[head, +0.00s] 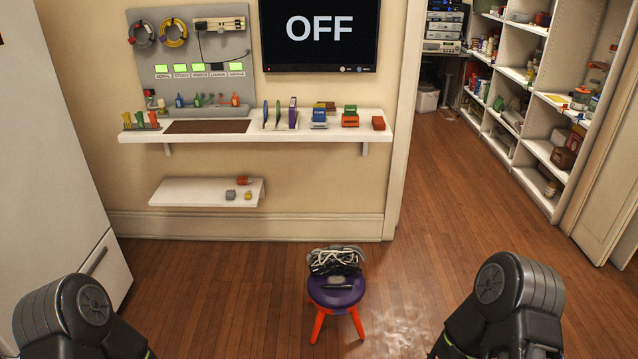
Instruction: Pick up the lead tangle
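The lead tangle (335,260) is a heap of black and white cables. It sits at the back of a small round stool (336,294) with a purple seat and orange legs, on the floor ahead of me. A small dark flat item (338,283) lies on the seat in front of the tangle. Parts of my two arms show at the lower left and lower right corners, apart from the stool. Both of my grippers are outside the picture.
A white wall shelf (255,137) holds several small coloured items, with a lower shelf (190,192) beneath it. A screen (319,35) reads OFF. A white cabinet (45,160) stands at left. Wooden floor (440,250) is clear around the stool.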

